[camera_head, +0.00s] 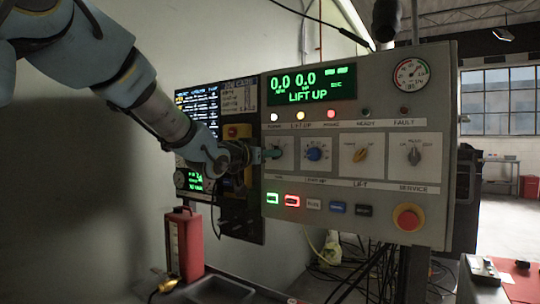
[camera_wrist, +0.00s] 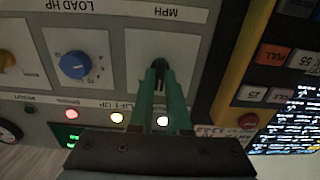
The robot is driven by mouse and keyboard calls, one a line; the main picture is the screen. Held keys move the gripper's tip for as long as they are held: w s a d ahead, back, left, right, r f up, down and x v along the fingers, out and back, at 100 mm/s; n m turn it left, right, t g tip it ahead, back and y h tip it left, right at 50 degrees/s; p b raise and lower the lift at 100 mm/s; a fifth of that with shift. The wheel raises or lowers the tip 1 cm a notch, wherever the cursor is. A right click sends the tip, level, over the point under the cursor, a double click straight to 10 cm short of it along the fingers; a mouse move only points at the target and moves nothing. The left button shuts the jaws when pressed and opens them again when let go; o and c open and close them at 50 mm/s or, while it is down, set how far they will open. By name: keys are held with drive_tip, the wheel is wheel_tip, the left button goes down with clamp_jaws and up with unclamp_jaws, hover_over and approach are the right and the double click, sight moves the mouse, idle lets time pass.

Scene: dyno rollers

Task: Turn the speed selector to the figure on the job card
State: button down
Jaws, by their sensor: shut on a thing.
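The speed selector (camera_wrist: 161,63) is a dark knob on a pale plate labelled MPH in the wrist view, which shows the panel upside down. My gripper (camera_wrist: 160,72) has its two green fingers closed around the knob, covering most of it and its scale. In the head view my gripper (camera_head: 271,154) reaches from the left to the leftmost dial plate (camera_head: 284,140); the knob's pointer is hidden. The job card (camera_head: 238,98) hangs left of the console at the top; its figures are too small to read.
A blue LOAD HP knob (camera_head: 314,153) sits right beside the selector, then an orange lift knob (camera_head: 361,155). The green display (camera_head: 311,85) reads 0.0, 0.0 and LIFT UP. A red emergency button (camera_head: 408,217) is lower right. A red bottle (camera_head: 186,243) stands below my arm.

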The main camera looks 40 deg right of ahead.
drive_tip(key=c, duration=0.9)
unclamp_jaws()
drive_tip(key=shift+a, duration=0.1)
drive_tip(key=b+v, duration=0.1)
drive_tip(key=v, duration=0.9)
drive_tip(key=shift+s+a, duration=0.1)
drive_tip(key=shift+a, duration=0.2)
drive_tip(key=w+a+f+n+t+y+p, duration=0.2)
drive_tip(key=w+a+f+n+y, duration=0.35)
drive_tip(key=a, duration=0.65)
drive_tip(key=w+a+f+n+t+y+p, duration=0.25)
drive_tip(key=w+a+f+y, duration=0.35)
drive_tip(key=w+a+f, duration=0.45)
drive_tip(key=s+a+f+n+g+y+p, duration=0.1)
drive_tip(key=s+a+f+n+g+y, duration=0.15)
drive_tip(key=a, duration=0.65)
drive_tip(key=s+a+f+n+g+y+p, duration=0.15)
drive_tip(key=s+a, duration=0.25)
drive_tip(key=a, duration=0.4)
drive_tip(key=s+a+f+g, duration=0.1)
drive_tip(key=s+a, duration=0.1)
drive_tip(key=s, duration=0.1)
drive_tip(key=s+a+f+n+g+y+p, duration=0.1)
drive_tip(key=s+a, duration=0.2)
drive_tip(key=s+a+f+g, duration=0.1)
drive_tip(key=s+a+f, duration=0.1)
drive_tip(key=s+a, duration=0.1)
drive_tip(key=shift+a+f+n+g+y+p, duration=0.15)
drive_tip(key=shift+n+g+y+p, duration=0.1)
drive_tip(key=shift+n+y+p, duration=0.15)
